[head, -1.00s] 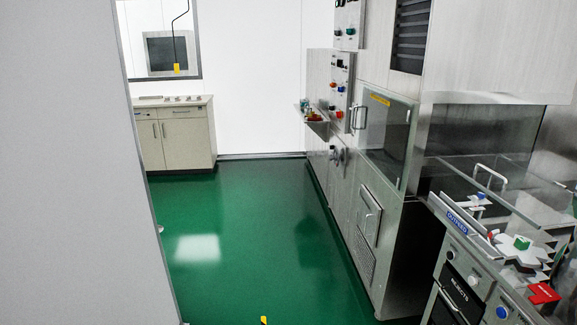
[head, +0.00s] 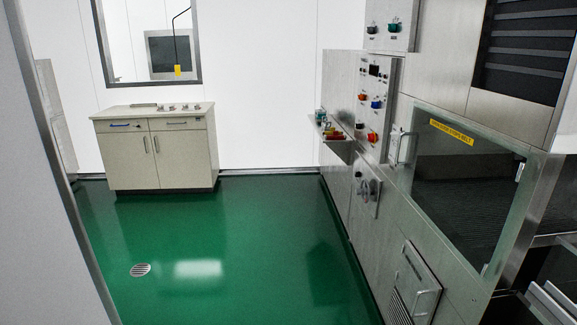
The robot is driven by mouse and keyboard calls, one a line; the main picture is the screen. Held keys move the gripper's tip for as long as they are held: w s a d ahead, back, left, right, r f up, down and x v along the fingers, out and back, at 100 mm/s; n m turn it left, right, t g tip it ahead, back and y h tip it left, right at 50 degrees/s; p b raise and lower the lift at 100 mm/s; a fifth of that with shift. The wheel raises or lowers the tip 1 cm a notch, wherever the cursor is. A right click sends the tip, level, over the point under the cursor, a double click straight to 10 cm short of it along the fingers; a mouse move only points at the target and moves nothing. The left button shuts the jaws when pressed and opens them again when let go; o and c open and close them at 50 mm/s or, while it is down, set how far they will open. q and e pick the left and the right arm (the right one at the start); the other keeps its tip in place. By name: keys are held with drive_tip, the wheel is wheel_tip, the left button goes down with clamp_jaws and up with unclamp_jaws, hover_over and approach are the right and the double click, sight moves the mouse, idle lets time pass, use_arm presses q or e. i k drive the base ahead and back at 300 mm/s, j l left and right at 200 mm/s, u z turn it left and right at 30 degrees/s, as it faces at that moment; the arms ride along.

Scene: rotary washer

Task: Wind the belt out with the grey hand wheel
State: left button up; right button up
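The grey hand wheel (head: 370,190) sits on a plate low on the front of the steel washer (head: 345,225), right of the picture's middle. It is some way ahead of me, below the control panel. The belt lies behind the large glazed door (head: 465,190), which has a yellow label and looks shut; only a dark ribbed surface shows through the glass. Neither of my grippers is in view.
A control panel (head: 378,90) with coloured knobs is above the wheel, and a small shelf (head: 335,140) with items juts out beside it. A lower hatch (head: 415,280) has a handle. A beige cabinet (head: 155,150) stands at the back left. Green floor (head: 240,250) is clear.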

sight(365, 190)
drive_tip(key=i+z, duration=0.1)
drive_tip(key=i, duration=0.8)
drive_tip(key=i+j+z, duration=0.1)
drive_tip(key=i, duration=0.8)
